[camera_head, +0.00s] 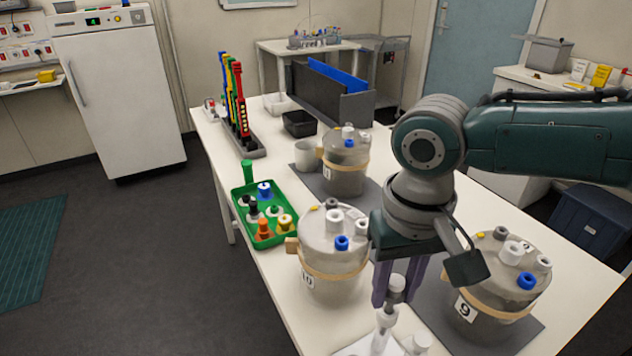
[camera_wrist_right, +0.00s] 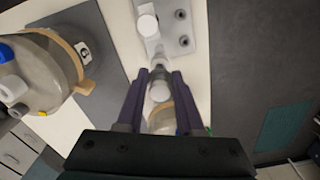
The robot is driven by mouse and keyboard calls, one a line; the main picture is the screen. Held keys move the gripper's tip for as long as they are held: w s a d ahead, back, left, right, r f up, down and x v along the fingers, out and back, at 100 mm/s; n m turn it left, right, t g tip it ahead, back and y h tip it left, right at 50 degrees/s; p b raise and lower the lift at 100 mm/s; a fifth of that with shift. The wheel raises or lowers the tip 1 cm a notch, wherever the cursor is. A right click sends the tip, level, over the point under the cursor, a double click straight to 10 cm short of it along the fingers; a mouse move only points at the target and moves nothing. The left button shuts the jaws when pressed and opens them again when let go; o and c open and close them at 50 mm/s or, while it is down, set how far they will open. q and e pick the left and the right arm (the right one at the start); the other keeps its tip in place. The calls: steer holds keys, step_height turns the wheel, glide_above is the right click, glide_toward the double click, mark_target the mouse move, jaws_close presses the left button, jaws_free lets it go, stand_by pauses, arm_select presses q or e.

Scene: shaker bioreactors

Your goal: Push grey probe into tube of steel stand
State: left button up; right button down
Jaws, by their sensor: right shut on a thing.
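My right gripper (camera_head: 394,303) points down at the front edge of the table, with purple fingers on either side of a grey probe (camera_head: 396,285). In the right wrist view the fingertips (camera_wrist_right: 160,76) close around the probe (camera_wrist_right: 160,91). The steel stand (camera_wrist_right: 170,45) is a pale plate with dark holes and upright tubes, directly beyond the fingertips. In the head view a pale tube (camera_head: 385,320) of the stand is just below the probe. I cannot tell whether the probe's lower end is inside it. My left gripper is out of view.
Lidded vessels stand close by: vessel 10 (camera_head: 333,265) to the left, vessel 9 (camera_head: 490,300) on a grey mat to the right, and another (camera_head: 344,175) behind. A green tray (camera_head: 243,212) holds coloured caps. Dark floor lies beyond the table edge.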

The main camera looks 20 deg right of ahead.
mark_target(391, 304)
steer(key=shift+f, duration=0.45)
stand_by(0.4)
steer(key=shift+f+b, duration=0.5)
stand_by(0.3)
steer(key=shift+f, duration=0.35)
stand_by(0.6)
steer(key=shift+f+b, duration=0.4)
steer(key=shift+f, duration=0.05)
steer(key=shift+c, duration=2.3)
jaws_free()
steer(key=shift+r, duration=0.1)
step_height(391, 304, up, 10)
steer(key=shift+f+p, duration=0.1)
steer(key=shift+p, duration=0.7)
